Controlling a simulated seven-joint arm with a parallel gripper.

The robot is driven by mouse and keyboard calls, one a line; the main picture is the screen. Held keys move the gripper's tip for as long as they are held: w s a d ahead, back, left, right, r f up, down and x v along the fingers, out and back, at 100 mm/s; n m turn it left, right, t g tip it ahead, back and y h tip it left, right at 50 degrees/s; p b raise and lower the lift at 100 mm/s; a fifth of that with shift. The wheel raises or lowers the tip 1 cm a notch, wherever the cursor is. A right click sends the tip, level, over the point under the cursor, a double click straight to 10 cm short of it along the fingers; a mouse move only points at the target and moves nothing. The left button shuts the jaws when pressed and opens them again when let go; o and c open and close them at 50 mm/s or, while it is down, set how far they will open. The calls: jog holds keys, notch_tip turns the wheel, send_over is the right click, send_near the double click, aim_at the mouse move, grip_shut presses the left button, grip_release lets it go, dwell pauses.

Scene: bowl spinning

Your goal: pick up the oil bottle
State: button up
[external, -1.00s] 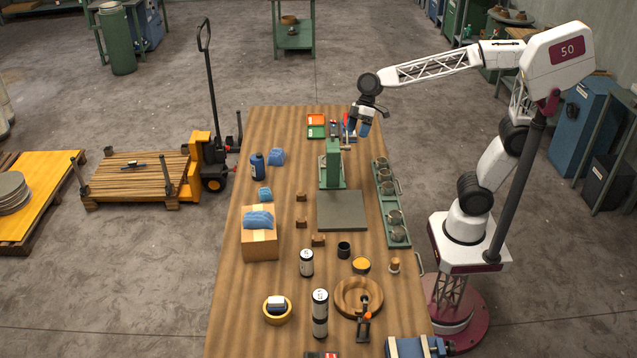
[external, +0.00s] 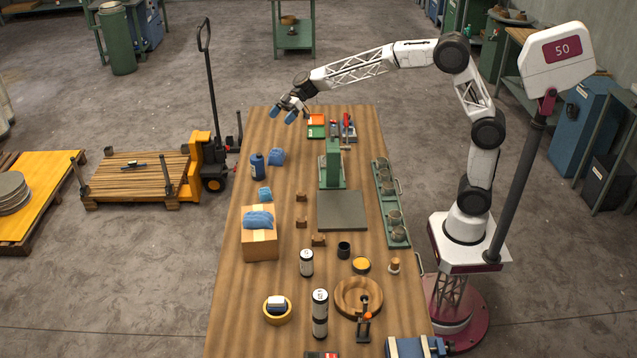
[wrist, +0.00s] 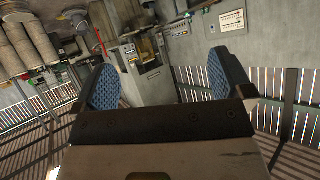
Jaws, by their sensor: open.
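The bottle does not show in the wrist view, which faces the room's walls and cabinets.
A cardboard box (external: 260,246) stands nearer the camera. A green press-like stand (external: 331,165) rises mid-table. Two labelled cylinders (external: 320,314) and a wooden bowl (external: 346,308) stand at the near end.

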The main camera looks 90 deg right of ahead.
jog(key=w+d+f+t, duration=0.2)
jog(key=w+d+f, duration=0.1)
jog(key=w+d, duration=0.4)
send_near(258, 160)
notch_tip(258, 160, down, 3)
jog(key=w+d, duration=0.1)
jog(key=w, duration=0.1)
jog(key=shift+w+d+r+n, duration=0.1)
jog(key=shift+d+n, duration=0.05)
jog(key=shift+n, duration=0.15)
jog(key=shift+x, duration=1.3)
jog(key=shift+w, duration=0.1)
jog(key=shift+x, duration=2.5)
